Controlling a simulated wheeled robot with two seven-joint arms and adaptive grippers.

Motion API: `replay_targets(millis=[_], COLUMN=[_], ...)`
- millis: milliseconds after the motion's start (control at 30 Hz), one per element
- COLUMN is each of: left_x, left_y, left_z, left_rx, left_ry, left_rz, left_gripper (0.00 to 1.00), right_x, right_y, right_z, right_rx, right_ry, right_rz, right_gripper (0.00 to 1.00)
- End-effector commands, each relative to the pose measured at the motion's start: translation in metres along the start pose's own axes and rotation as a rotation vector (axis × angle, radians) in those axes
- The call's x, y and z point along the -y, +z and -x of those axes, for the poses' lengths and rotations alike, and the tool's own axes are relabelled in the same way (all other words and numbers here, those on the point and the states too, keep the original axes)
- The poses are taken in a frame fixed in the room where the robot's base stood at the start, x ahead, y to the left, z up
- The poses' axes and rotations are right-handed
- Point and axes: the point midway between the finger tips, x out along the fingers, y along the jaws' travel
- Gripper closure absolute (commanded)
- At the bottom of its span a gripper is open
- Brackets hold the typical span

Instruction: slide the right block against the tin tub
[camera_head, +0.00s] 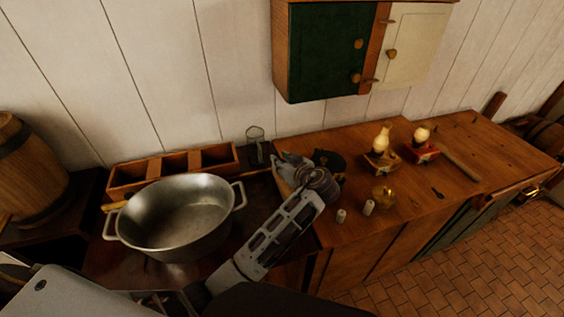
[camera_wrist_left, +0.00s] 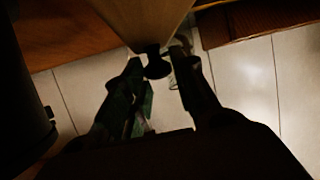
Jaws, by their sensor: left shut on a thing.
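The grey tin tub (camera_head: 180,249) stands at the left of the counter, with a handle on each side. My left gripper (camera_head: 287,172) is right of the tub and apart from it. It is shut on a wooden piece, apparently the block, whose tan face (camera_head: 283,187) shows only in part behind the fingers. In the left wrist view a tan wooden face (camera_wrist_left: 145,18) with a dark end is at my left fingertips (camera_wrist_left: 158,66). Whether the block touches the counter cannot be told. My right gripper is not in view.
A wooden compartment box (camera_head: 128,177) and a glass (camera_head: 255,146) stand behind the tub. A barrel (camera_head: 30,170) is far left.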

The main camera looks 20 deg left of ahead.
Motion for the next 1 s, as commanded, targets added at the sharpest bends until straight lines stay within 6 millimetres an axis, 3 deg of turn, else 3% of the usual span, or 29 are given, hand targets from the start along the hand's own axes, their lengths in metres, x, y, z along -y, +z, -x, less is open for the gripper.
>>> replay_targets(millis=[300, 767, 1000], left_x=[0.022, 0.070, 0.084], left_y=[-0.001, -0.004, -0.006], left_z=[-0.004, -0.013, -0.016], left_rx=[0.003, 0.004, 0.001], left_ry=[-0.002, -0.003, -0.002], left_rz=[0.001, 0.001, -0.001], left_gripper=[1.00, 1.00, 1.00], right_x=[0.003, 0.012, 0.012], right_y=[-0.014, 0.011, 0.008], right_z=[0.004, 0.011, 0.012], right_rx=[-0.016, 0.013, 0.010], right_ry=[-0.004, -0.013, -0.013], right_rz=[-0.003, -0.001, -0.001], right_gripper=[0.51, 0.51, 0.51])
